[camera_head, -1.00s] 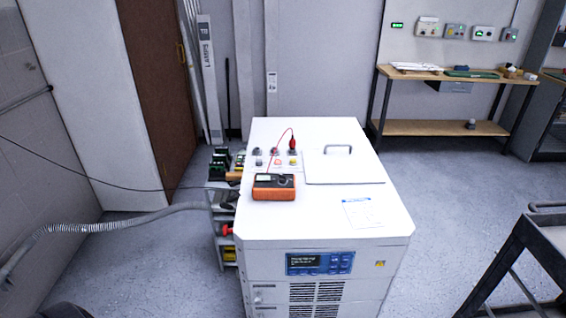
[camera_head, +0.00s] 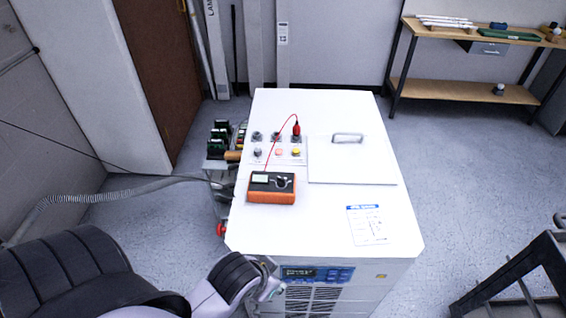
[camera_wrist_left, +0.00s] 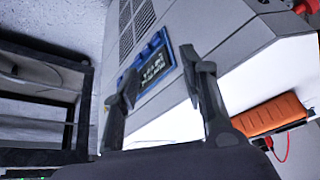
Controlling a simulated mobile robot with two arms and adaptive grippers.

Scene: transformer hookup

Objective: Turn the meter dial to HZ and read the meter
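The orange meter (camera_head: 272,188) lies on the white top of the cabinet, with a small lit display at its upper left and a dark dial (camera_head: 281,182) at its upper right. The dial setting is too small to read. A red lead runs from the meter to a red plug (camera_head: 296,130) on the terminal panel. My left gripper (camera_head: 273,279) is in front of the cabinet's near edge, short of the meter. In the left wrist view the gripper (camera_wrist_left: 160,80) has its fingers apart with nothing between them; the meter's orange side (camera_wrist_left: 270,115) shows at right. My right gripper is not in view.
The white cabinet (camera_head: 290,230) has a blue display panel (camera_head: 325,273) on its front, a handled lid (camera_head: 348,165) and a paper label (camera_head: 370,225) on top. A dark cart (camera_head: 520,275) stands at right, a wooden bench (camera_head: 470,88) behind. Floor between is clear.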

